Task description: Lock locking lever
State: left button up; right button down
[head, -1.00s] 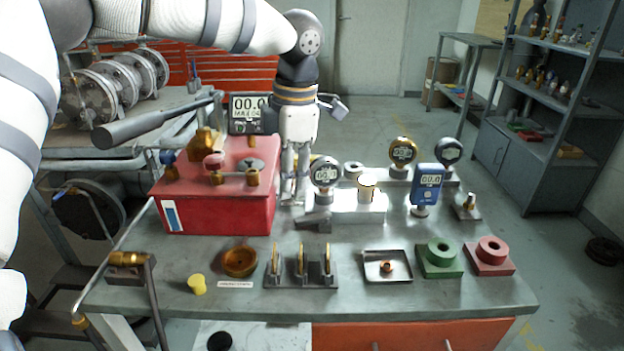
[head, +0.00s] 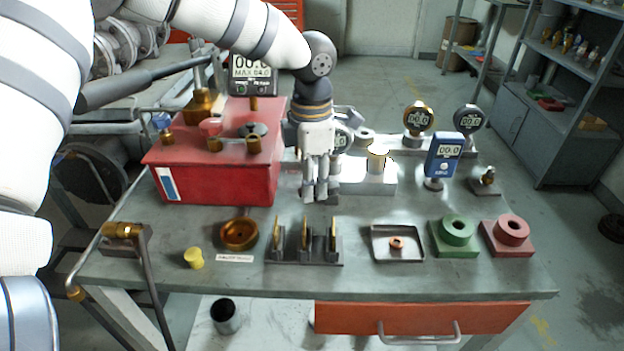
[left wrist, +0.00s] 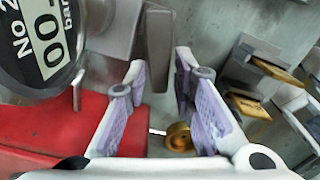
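My left gripper (head: 320,190) points down beside the right side of the red box (head: 220,186), just in front of a silver block. In the left wrist view its two purple-padded fingers (left wrist: 160,95) are apart, with nothing held between them. A dark grey flat bar (left wrist: 159,48), which looks like the locking lever, hangs between and just beyond the fingertips; contact cannot be told. In the head view the gripper hides this bar. A round digital gauge (left wrist: 45,40) reading in bar stands close to the left finger. My right gripper is not in view.
The silver block carries a brass-topped cylinder (head: 377,158). A blue gauge (head: 444,156) stands to the right. A slotted rack (head: 304,250), a brass ring (head: 238,234), a tray (head: 397,256) and green (head: 455,235) and red (head: 508,236) blocks line the bench front.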

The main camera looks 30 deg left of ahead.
pick_arm(q)
jog(key=shift+c, duration=0.3)
grip_shut()
jog(key=shift+w+a+r+m, duration=0.1)
jog(key=shift+w+a+m, duration=0.1)
jog(key=shift+m, duration=0.5)
jog(key=shift+o, duration=0.3)
grip_release()
notch_tip(320, 180, up, 12)
